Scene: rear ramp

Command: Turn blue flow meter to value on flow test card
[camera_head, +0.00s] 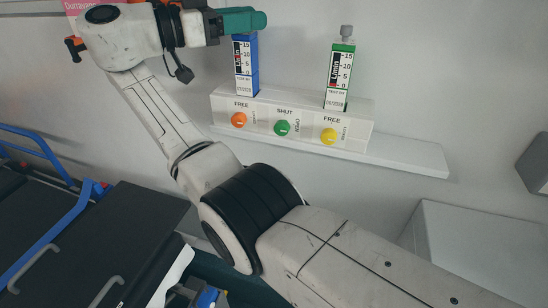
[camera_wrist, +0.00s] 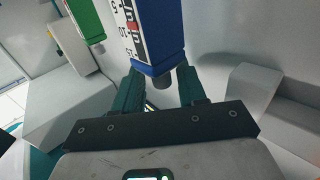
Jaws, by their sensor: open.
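The blue flow meter (camera_head: 252,70) stands upright at the left of a white wall panel, with a black, white and red scale on its face. It also shows in the wrist view (camera_wrist: 172,30), where its grey end knob (camera_wrist: 162,79) lies between my fingers. My gripper (camera_head: 263,19) has teal fingers and is at the top of the blue flow meter in the head view, hiding its knob there. In the wrist view my gripper (camera_wrist: 162,88) is open, with a finger on either side of the knob; I cannot tell whether they touch it. I cannot make out a flow test card.
A green flow meter (camera_head: 341,70) with a grey knob stands to the right. The panel (camera_head: 300,100) has orange, green and yellow knobs below and a white ledge (camera_head: 400,155). A pink sheet (camera_head: 72,8) is partly hidden at upper left. A stretcher (camera_head: 60,235) fills the lower left.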

